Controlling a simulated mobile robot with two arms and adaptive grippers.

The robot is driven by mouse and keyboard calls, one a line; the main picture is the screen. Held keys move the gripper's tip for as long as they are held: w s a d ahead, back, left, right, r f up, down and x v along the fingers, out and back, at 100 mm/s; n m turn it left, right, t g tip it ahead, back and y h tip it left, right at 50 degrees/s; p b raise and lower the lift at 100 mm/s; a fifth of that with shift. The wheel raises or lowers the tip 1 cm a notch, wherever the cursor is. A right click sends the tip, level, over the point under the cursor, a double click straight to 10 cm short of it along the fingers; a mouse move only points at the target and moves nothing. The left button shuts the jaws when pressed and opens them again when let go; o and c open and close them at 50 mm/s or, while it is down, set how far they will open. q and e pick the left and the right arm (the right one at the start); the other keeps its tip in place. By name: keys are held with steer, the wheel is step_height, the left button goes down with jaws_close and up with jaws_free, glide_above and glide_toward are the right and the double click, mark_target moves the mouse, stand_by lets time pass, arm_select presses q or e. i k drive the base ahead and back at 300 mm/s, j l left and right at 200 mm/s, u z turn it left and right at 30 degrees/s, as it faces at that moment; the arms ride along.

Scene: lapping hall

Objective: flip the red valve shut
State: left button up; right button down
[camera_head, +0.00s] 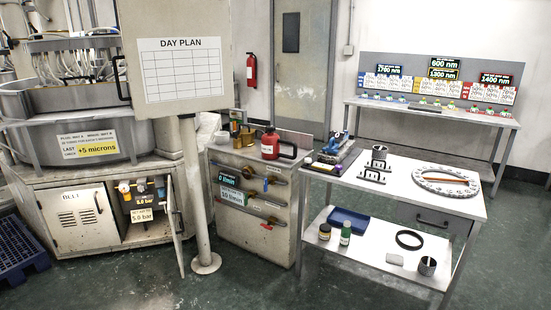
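A grey cabinet (229,222) stands left of centre, with several horizontal pipes on its front. A small reddish part (268,226), perhaps a valve handle, shows on the lowest pipe. Orange-brown fittings sit at the right ends of the upper pipes. All are too small to tell which is the red valve or how its handle is turned. A plate on the front reads 0 l/min (228,177) and one below it reads 10 l/min (232,195). Neither of my grippers is in view.
A post (194,190) with a DAY PLAN board (182,71) stands left of the cabinet. A red can (270,146) is on top. An open cabinet door (174,227) juts out at left. A white workbench (408,207) adjoins at right. The floor in front is clear.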

mark_target(267, 226)
steer(key=i+u, duration=0.1)
steer(key=i, duration=0.6)
steer(key=i+l+u, duration=0.1)
steer(key=i, duration=0.6)
steer(key=i+l+u, duration=0.1)
steer(key=i+l, duration=0.15)
steer(key=i, duration=0.45)
steer(key=i+l+u, duration=0.2)
steer(key=i, duration=0.2)
steer(key=i+l+u, duration=0.2)
steer(key=i, duration=0.15)
steer(key=j, duration=0.1)
